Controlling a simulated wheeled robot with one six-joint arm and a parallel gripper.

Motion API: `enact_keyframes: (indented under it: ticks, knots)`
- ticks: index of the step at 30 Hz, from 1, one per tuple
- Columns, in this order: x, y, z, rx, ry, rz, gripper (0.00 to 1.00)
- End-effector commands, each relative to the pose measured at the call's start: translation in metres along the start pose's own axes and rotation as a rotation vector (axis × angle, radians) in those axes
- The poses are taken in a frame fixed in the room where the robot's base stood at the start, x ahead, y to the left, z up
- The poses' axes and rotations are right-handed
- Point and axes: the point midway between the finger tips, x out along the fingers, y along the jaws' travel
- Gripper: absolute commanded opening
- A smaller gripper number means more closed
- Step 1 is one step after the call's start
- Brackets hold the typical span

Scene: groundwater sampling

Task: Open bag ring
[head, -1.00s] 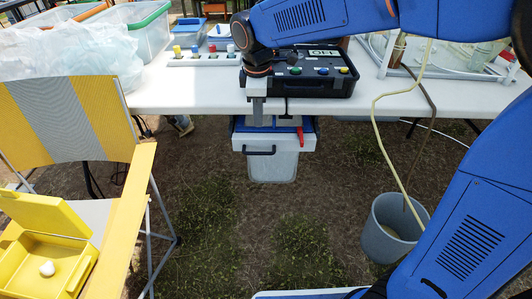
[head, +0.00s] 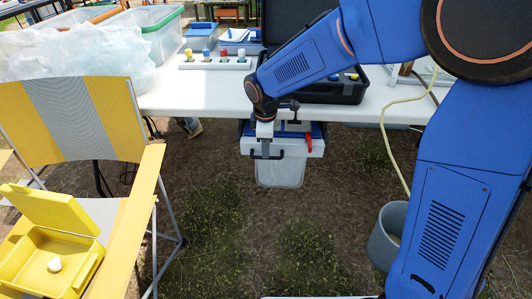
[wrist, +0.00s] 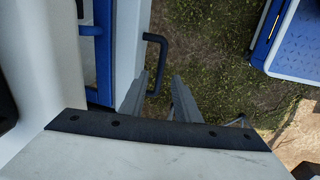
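A white-and-blue framed bin (head: 280,174) with a translucent body hangs or stands under the table's front edge. Its front has a black handle (head: 265,155) and a red lever (head: 309,142). My gripper (head: 265,140) is in front of the bin, just above the handle, pointing down. In the wrist view, the two grey fingers (wrist: 160,85) are apart, with the black handle (wrist: 164,62) near the gap between their tips. I cannot tell whether they touch it. The blue frame (wrist: 105,50) is left of the fingers. No separate bag ring is clearly recognisable.
The white table (head: 200,97) carries a black case (head: 310,95), a rack of coloured-cap bottles (head: 215,64) and clear plastic (head: 75,65). A yellow-grey chair (head: 75,118) with a yellow box (head: 50,250) stands left. A grey bucket (head: 385,240) stands right. Open ground lies in front.

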Motion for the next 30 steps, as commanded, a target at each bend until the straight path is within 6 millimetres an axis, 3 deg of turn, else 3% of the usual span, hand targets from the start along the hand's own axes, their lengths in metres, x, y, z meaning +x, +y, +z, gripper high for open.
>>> enact_keyframes:
  ticks: [3, 9, 20, 24, 30]
  knots:
    - [0.018, 0.0, 0.0, 0.0, -0.001, -0.002, 0.29]
    - [0.035, 0.0, 0.0, 0.0, 0.0, -0.001, 0.29]
    - [0.039, 0.0, 0.0, 0.001, 0.001, 0.0, 0.29]
    - [0.039, 0.0, 0.0, 0.001, 0.001, 0.0, 0.0]
    - [0.039, 0.0, 0.0, 0.001, 0.001, 0.001, 0.0]
